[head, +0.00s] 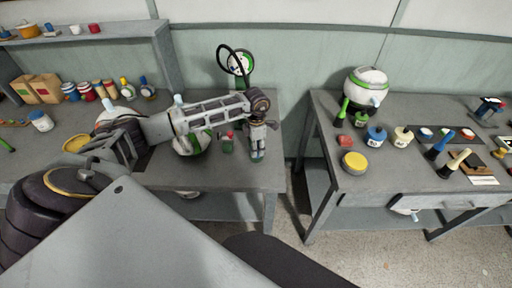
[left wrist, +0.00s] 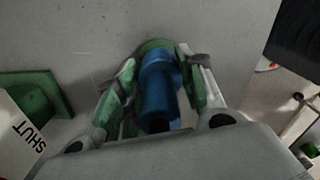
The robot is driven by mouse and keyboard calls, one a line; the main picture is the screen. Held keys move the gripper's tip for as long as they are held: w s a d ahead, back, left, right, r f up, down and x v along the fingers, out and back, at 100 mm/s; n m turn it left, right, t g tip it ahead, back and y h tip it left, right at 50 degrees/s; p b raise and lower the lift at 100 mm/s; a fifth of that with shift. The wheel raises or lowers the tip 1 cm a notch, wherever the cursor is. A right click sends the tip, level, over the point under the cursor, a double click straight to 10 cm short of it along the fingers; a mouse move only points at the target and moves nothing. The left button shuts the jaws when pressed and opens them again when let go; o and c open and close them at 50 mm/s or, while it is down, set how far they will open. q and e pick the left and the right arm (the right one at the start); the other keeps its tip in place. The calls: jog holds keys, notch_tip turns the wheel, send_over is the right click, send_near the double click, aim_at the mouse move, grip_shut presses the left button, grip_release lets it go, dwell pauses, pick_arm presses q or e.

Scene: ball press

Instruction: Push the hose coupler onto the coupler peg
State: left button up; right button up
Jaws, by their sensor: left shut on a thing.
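My left gripper (head: 258,147) points down over the right front part of the left bench. In the left wrist view, its green-padded fingers (left wrist: 158,75) are shut on a blue cylindrical piece, the hose coupler (left wrist: 157,92). A green round part (left wrist: 154,45) shows at the coupler's far end, against the grey bench top. It may be the base of the coupler peg; the peg itself is hidden. I cannot tell whether the coupler is around the peg or only touching it. My right gripper is not in view.
A green block with a white "SHUT" plate (left wrist: 22,128) stands left of the gripper. A white and green round vessel (head: 190,143) is beside my arm. A gauge with a black hose (head: 240,62) stands behind. The right bench (head: 320,105) stands across a gap.

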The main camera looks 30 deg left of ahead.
pick_arm(q)
jog(key=shift+f, duration=0.1)
jog(key=o, duration=1.2)
jog(key=shift+r, duration=6.05)
